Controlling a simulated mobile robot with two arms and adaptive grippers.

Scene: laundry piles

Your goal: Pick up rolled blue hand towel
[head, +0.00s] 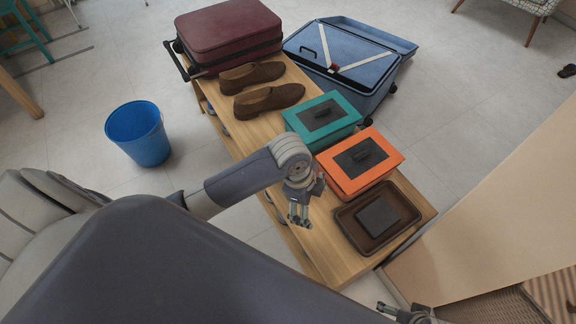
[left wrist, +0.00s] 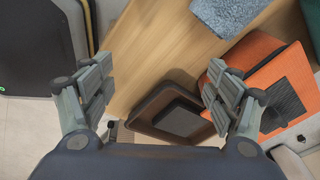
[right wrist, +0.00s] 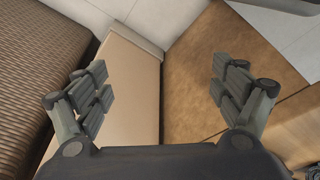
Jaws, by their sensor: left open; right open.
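A blue-grey fuzzy towel (left wrist: 226,12) lies on the wooden table at the top of the left wrist view, partly cut off by the edge. In the head view I cannot make it out clearly; my left arm covers that part of the table. My left gripper (head: 299,216) is open and empty above the table's near edge. In the left wrist view its spread fingers (left wrist: 158,95) have the towel beyond them, apart from it. My right gripper (head: 406,313) is at the bottom edge of the head view. It is open and empty in the right wrist view (right wrist: 160,97).
On the table (head: 345,263) are an orange box (head: 391,173), a teal box (head: 345,131), a brown tray (head: 352,236) holding a dark block (head: 378,215), brown shoes (head: 268,99) and a maroon suitcase (head: 228,32). A blue suitcase (head: 378,92) lies behind. A blue bucket (head: 138,133) stands left.

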